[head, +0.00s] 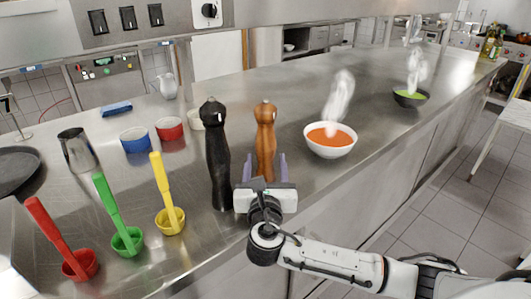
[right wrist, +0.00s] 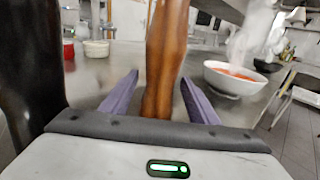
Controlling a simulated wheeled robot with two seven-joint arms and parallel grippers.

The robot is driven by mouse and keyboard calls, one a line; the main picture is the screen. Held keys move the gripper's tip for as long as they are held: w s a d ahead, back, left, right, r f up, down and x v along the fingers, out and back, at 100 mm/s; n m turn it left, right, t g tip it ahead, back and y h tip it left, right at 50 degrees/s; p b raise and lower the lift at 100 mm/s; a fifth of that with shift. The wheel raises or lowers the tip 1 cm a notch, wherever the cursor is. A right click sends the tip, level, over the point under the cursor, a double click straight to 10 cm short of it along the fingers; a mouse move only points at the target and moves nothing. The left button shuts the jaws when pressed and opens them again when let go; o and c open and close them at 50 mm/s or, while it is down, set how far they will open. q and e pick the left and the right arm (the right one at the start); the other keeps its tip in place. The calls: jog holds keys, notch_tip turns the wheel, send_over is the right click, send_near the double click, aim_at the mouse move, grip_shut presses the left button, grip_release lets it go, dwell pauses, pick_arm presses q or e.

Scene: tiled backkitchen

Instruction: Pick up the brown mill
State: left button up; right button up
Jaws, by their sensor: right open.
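The brown mill (head: 265,138) is a tall turned wooden mill. It stands upright on the steel counter, just right of a taller black mill (head: 216,155). My right gripper (head: 264,168) is open at the lower part of the brown mill. In the right wrist view the brown mill (right wrist: 165,62) rises between the two purple fingers (right wrist: 160,98), with a visible gap on each side. The black mill (right wrist: 28,75) stands close on the left of that view. The foot of the brown mill is hidden behind the gripper body. My left gripper is not in view.
A white bowl of orange soup (head: 330,150) steams to the right of the mills. The counter's front edge lies near my right arm.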

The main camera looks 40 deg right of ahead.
jog(key=shift+w+d, duration=0.1)
grip_shut()
jog(key=shift+r, duration=0.2)
